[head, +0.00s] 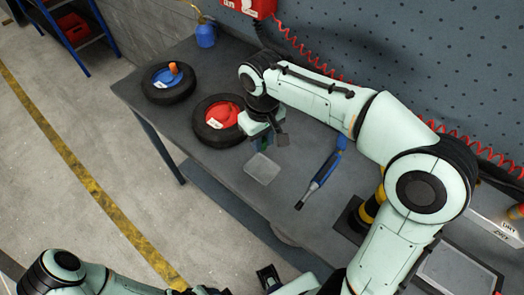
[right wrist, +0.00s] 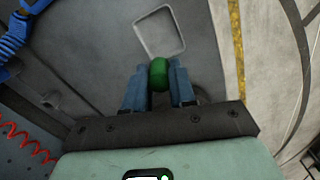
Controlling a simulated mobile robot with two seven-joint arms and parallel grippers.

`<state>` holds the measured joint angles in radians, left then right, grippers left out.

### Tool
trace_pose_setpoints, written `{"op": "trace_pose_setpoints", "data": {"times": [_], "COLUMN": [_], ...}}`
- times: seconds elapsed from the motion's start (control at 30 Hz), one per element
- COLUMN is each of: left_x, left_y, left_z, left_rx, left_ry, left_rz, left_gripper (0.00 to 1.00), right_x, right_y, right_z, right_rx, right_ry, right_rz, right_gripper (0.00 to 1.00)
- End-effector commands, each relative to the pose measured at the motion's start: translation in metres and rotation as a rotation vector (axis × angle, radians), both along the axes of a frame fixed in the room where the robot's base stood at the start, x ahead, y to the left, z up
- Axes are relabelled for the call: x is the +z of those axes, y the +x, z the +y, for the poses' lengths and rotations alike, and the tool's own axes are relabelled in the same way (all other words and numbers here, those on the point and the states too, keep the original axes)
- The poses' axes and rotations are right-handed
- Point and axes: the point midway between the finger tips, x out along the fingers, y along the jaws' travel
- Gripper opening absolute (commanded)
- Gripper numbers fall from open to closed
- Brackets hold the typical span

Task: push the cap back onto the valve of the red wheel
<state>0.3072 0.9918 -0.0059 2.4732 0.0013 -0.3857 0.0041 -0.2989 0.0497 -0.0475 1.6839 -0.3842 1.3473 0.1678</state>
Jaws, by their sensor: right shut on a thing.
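The red wheel (head: 200,133) lies flat on the grey bench, a black tyre around a red hub with a white label. Its valve cannot be made out. My right gripper (head: 265,140) is beside the wheel's right edge. In the right wrist view its blue fingers are shut on a small green rounded piece, seemingly the cap (right wrist: 158,74), held apart from any wheel in that view. At the bottom of the head view, a dark part with blue fingers (head: 268,277) seems to be my left gripper; its opening is unclear.
A blue wheel (head: 160,92) with an orange piece on it lies further left. A shallow grey tray (head: 262,169) is near my right gripper, and a blue-handled tool (head: 322,176) lies to its right. A blue oil can (head: 206,36) stands at the back.

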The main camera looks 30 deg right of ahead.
Motion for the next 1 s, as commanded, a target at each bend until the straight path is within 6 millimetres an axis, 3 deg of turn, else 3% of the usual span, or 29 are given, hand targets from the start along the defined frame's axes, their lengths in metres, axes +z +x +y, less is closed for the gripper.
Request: {"op": "trace_pose_setpoints", "data": {"times": [0.03, 0.1, 0.3, 1.0], "left_x": [0.006, 0.010, 0.019, 0.050], "left_y": [0.003, 0.005, 0.010, 0.030], "left_z": [0.000, 0.000, 0.000, 0.000], "left_rx": [0.000, 0.000, 0.000, 0.000], "left_ry": [0.000, 0.000, 0.001, 0.000], "left_rz": [-0.003, -0.006, -0.011, -0.033], "left_gripper": [0.61, 0.61, 0.61, 0.61], "right_x": [0.019, 0.037, 0.073, 0.117], "right_y": [0.002, 0.001, 0.001, 0.000], "right_z": [0.000, 0.000, 0.000, 0.000], "right_rx": [0.000, 0.000, 0.001, 0.000], "right_ry": [0.002, 0.001, 0.000, 0.000], "right_rz": [-0.007, -0.006, -0.002, 0.000], "right_gripper": [0.00, 0.00, 0.00, 0.00]}}
